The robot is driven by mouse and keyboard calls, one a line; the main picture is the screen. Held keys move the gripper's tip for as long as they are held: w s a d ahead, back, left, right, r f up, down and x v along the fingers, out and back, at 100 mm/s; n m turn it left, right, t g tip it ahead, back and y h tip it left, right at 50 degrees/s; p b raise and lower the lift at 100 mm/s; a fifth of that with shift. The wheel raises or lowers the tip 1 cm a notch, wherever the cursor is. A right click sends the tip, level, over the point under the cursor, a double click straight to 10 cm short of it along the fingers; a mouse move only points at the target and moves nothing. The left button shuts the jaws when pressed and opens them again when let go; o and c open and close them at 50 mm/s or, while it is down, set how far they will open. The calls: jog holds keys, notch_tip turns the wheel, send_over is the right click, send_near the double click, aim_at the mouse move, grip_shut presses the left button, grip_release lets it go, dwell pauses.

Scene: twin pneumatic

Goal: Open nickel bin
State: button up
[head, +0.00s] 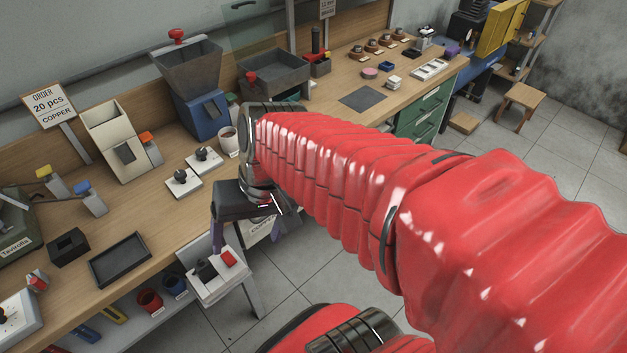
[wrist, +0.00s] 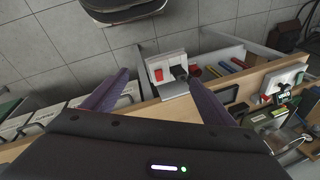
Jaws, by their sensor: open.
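My gripper (head: 250,222) is in front of the bench edge, pointing down, with purple fingers spread apart. In the wrist view my gripper (wrist: 155,80) is open and nothing is between its fingers. White bin fronts with dark handles and labels (wrist: 35,122) sit under the bench at the left of the wrist view, and another (wrist: 125,96) is partly behind the left finger. Their labels are too small to read, so I cannot tell which is the nickel bin. In the head view a bin label starting "CO" (head: 262,231) shows partly behind my gripper.
A white box with a red button and black knob (head: 222,268) juts from the bench front near my gripper; it also shows in the wrist view (wrist: 168,68). Red and blue cups (head: 150,300) stand on the shelf below. A black tray (head: 120,260) lies on the bench.

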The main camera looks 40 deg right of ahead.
jog(key=shift+o, duration=0.8)
jog(key=f+m+y, duration=0.1)
jog(key=f+m+g+y, duration=0.1)
jog(key=w+f+m+y, duration=0.1)
jog(key=shift+d+f+m, duration=0.25)
jog(key=shift+f+m, duration=0.05)
jog(key=shift+f, duration=0.1)
jog(key=w+d+f+m+t+y, duration=0.7)
jog(key=d+m, duration=0.3)
jog(key=m, duration=0.2)
jog(key=s+d+f+m+t+h, duration=0.2)
jog(key=d+f+m+t+h, duration=0.3)
jog(key=d+m, duration=0.3)
jog(key=s+d+f+m+t+h, duration=0.2)
jog(key=d+f+m+t+h, duration=0.2)
jog(key=d, duration=0.9)
notch_tip(320, 180, down, 4)
jog(key=m+h, duration=0.3)
jog(key=m, duration=0.1)
jog(key=shift+s+d+t, duration=0.2)
jog(key=shift+d+t, duration=0.05)
jog(key=shift+t, duration=0.15)
jog(key=shift+r, duration=0.1)
jog(key=shift+w+a, duration=0.15)
jog(key=shift+w, duration=3.3)
jog(key=shift+w+a, duration=0.1)
jog(key=shift+w, duration=3.35)
